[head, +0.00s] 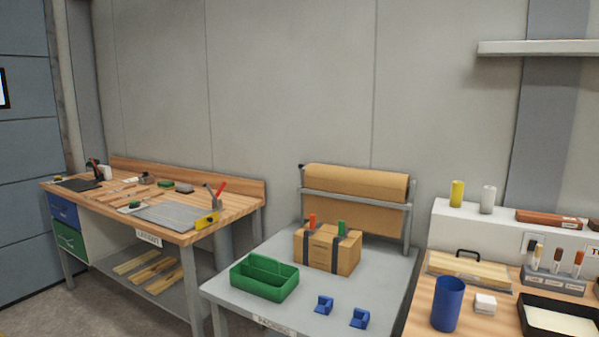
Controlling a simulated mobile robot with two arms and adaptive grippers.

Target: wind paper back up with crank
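A roll of brown paper (355,181) lies across a grey stand (408,232) at the back of the grey packing table (388,268). A sheet of the paper (370,217) hangs down behind the stand's front bar. A small dark part (301,167) sticks out at the roll's left end; I cannot tell whether it is the crank. The lower edge of the sheet is partly hidden by a cardboard box (318,252) with dark straps. Neither of my grippers is in the head view.
A green tote (264,277) and two blue holders (324,305) (359,318) stand on the table's front part. A wooden workbench (200,207) with tools is at left. A bench with a blue cup (447,303) is at right.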

